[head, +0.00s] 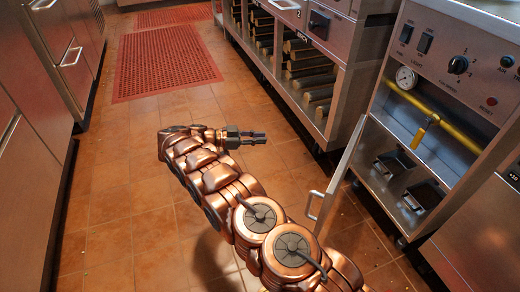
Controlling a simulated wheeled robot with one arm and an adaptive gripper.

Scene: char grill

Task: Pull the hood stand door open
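The hood stand (440,45) is the steel cabinet at the right, with switches and a dark knob on its sloped panel. Its door (344,172) stands swung out into the aisle, seen nearly edge-on. A bar handle (313,206) shows on the door's left side. The lower part of the door is hidden behind my copper arm. My gripper (252,138) is over the tiled floor, left of the door and apart from the handle. It points right and holds nothing visible. Its dark fingers are too small to tell their spread.
Inside the open stand are a gauge (406,78), a yellow pipe (447,127) and black pedal-like parts (394,162). A grill cabinet (345,70) with stacked logs stands behind. Steel cabinets (30,200) line the left. The tiled aisle between is clear, with red mats (165,62) farther back.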

